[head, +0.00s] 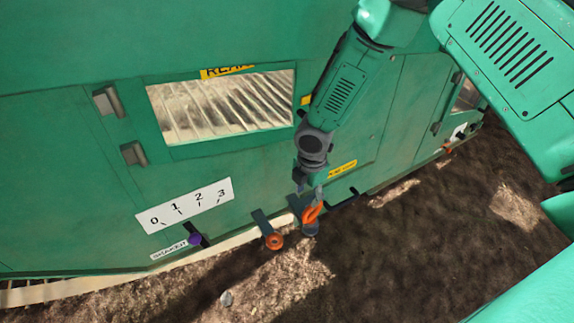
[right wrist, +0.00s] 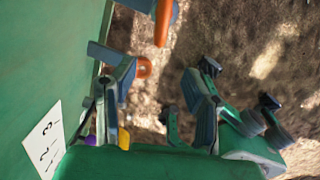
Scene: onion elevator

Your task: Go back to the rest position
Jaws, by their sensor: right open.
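My right gripper (head: 309,190) hangs in front of the green machine wall (head: 60,130) in the head view, low by an orange handle (head: 313,212) on a dark bracket. It is open, and its spread dark fingers (right wrist: 165,95) show in the right wrist view with no object visible between them. The orange handle (right wrist: 163,22) also shows at the top of that view. An orange round knob (head: 273,241) sits left of the gripper and also shows beside the left finger in the right wrist view (right wrist: 143,69). Contact with the handle cannot be told. My left gripper is not in view.
A white scale plate (head: 185,206) marked 0 to 3 sits above a purple-knobbed lever (head: 195,239). A window (head: 222,105) shows slatted rollers. A black hook (head: 342,198) juts out to the right. Bare brown soil (head: 420,240) lies below the machine.

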